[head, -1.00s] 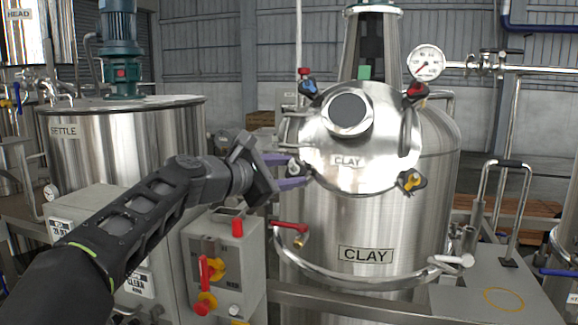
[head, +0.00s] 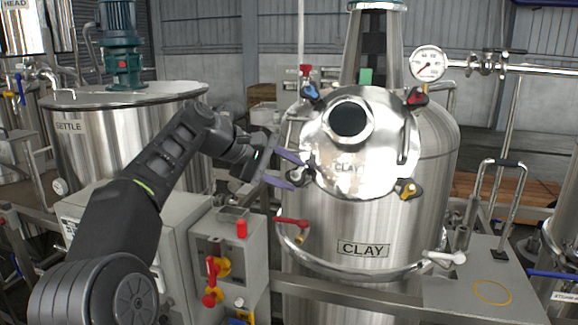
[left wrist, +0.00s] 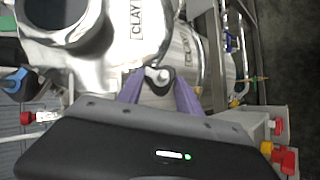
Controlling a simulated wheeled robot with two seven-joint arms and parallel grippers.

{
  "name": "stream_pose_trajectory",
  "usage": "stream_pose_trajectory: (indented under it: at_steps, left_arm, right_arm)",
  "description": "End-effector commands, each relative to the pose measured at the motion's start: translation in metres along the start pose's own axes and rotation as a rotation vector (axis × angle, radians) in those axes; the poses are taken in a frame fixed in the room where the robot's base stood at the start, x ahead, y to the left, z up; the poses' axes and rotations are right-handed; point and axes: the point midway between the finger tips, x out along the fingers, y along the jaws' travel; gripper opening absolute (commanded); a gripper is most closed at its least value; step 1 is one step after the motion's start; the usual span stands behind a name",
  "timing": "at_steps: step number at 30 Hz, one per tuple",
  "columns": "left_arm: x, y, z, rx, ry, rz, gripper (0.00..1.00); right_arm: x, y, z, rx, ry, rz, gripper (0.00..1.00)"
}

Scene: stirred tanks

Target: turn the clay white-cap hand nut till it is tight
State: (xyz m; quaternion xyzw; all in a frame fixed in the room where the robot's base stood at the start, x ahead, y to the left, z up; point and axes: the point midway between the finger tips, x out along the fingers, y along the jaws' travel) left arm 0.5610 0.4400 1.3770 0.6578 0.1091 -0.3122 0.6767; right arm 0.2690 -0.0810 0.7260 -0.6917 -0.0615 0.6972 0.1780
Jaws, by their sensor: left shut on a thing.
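The clay tank (head: 365,225) has a round shiny lid (head: 385,165) with a CLAY label, held by several hand nuts around its rim. The white-cap hand nut (head: 299,176) is at the lid's left edge. My left gripper (head: 296,173) reaches it from the left, with its purple fingers on either side of it. In the left wrist view the nut (left wrist: 158,77), dark with a pale cap, sits between the fingertips, and the jaws are shut on it. The fingers partly hide the nut in the head view. My right gripper is not in view.
Other hand nuts on the lid are blue (head: 312,93), red (head: 416,97) and yellow (head: 408,189). A red-handled valve (head: 291,222) is just below my gripper. A control box (head: 228,255) stands lower left, and the settle tank (head: 130,135) is behind my arm.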

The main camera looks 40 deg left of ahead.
Motion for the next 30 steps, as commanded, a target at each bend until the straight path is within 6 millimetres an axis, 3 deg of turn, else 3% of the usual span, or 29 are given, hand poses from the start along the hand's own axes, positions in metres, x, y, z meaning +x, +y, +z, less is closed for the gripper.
stream_pose_trajectory:
  at_steps: [12,29,30]
  left_arm:
    - [0.0013,0.0029,0.0007,0.226,-0.001,-0.144,0.01]
    - [0.0014,0.0026,0.0009,0.264,-0.002,-0.171,0.01]
    - [0.0015,0.0026,0.0009,0.264,-0.002,-0.171,0.43]
  right_arm:
    - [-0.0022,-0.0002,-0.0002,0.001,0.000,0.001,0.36]
    - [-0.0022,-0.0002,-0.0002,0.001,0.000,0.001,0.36]
    - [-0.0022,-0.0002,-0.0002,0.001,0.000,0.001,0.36]
